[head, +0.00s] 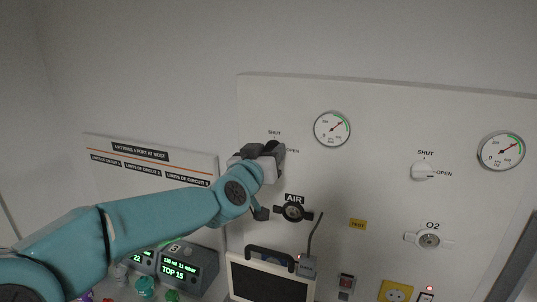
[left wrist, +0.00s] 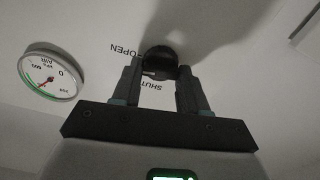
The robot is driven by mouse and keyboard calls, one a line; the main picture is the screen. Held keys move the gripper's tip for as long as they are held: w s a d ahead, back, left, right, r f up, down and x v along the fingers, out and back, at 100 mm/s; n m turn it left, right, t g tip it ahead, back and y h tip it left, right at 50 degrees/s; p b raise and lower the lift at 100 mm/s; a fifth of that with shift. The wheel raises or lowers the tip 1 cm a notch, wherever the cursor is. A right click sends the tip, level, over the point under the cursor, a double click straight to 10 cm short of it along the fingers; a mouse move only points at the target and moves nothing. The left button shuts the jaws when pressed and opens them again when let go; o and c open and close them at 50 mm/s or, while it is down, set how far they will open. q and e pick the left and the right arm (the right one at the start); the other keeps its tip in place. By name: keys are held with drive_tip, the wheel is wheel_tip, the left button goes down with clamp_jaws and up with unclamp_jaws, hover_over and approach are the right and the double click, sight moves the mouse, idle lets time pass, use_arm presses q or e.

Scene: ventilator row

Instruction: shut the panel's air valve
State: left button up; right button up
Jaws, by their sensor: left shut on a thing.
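The panel's air valve is a dark round knob (left wrist: 160,60) above the AIR outlet (head: 293,212). In the head view the knob is mostly hidden behind my left gripper (head: 272,152), between the SHUT and OPEN labels. In the left wrist view my left gripper (left wrist: 160,84) has one finger on each side of the knob and is shut on it. The labels show upside down there. I cannot tell surely which way the knob points. My right gripper is not in view.
The air gauge (head: 332,129) is right of the gripper. The white O2 valve (head: 423,171), O2 outlet (head: 429,240) and O2 gauge (head: 501,151) are further right. A screen with a handle (head: 270,277) and green-lit monitors (head: 187,267) stand below.

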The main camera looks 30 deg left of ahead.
use_arm(q)
drive_tip(key=n+b, duration=0.2)
drive_tip(key=n, duration=0.4)
drive_tip(key=n+b, duration=0.2)
drive_tip(key=n, duration=0.4)
drive_tip(key=shift+a+f+b, duration=0.15)
drive_tip(key=shift+f+b, duration=0.05)
drive_tip(key=shift+b, duration=0.2)
drive_tip(key=shift+n+b, duration=0.55)
drive_tip(key=shift+n, duration=1.55)
drive_tip(key=o, duration=1)
drive_tip(key=shift+s, duration=0.1)
drive_tip(key=shift+o, duration=0.2)
